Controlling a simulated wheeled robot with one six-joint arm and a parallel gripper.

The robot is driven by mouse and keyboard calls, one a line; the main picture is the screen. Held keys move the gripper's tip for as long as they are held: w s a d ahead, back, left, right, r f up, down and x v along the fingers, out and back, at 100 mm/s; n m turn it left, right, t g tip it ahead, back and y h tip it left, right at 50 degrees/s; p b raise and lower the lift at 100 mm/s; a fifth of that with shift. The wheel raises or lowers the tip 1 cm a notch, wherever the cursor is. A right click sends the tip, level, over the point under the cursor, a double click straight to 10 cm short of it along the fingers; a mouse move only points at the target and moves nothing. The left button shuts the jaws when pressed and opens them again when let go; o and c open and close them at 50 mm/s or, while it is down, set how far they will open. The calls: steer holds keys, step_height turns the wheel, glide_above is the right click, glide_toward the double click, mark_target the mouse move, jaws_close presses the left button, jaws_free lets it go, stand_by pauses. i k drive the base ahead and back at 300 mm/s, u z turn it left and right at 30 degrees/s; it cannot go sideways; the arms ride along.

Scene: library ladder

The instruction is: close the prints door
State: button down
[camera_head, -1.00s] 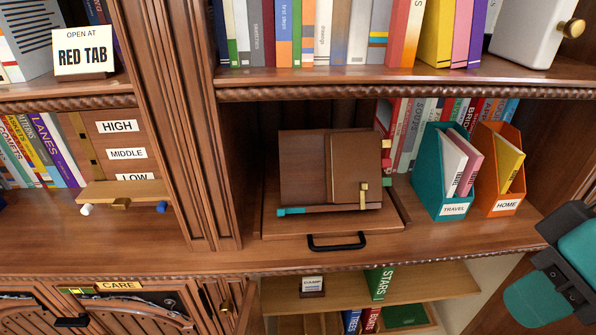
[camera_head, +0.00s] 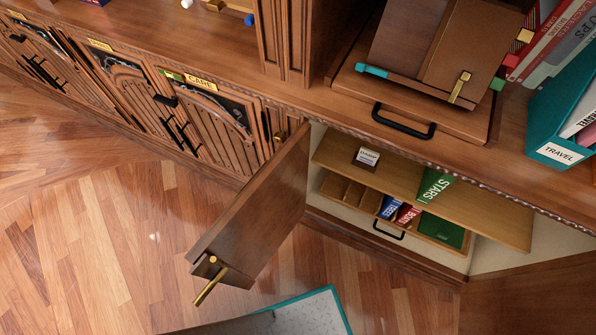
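A brown wooden cabinet door (camera_head: 258,208) stands wide open, swung out over the floor from the left side of a lower cabinet. A gold lever handle (camera_head: 210,280) sits near its free lower end. No prints label shows on it, so I cannot tell for sure that it is the prints door. Another brown wooden panel (camera_head: 535,300) shows at the bottom right, cut off by the picture edge; it may be a second open door. My gripper is not in view.
Inside the open cabinet are a shelf (camera_head: 490,215) with a small label stand (camera_head: 366,158) and a lower drawer with a black handle (camera_head: 388,230) and several books. Closed cabinet doors (camera_head: 210,120) line the left. The wooden floor (camera_head: 90,240) at left is clear.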

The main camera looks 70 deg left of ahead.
mark_target(261, 217)
steer(key=z, duration=0.15)
steer(key=k, duration=1.1)
steer(key=u, duration=1.55)
steer(key=i, duration=0.5)
steer(key=z, duration=0.15)
steer(key=k, duration=1.2)
steer(key=u, duration=0.25)
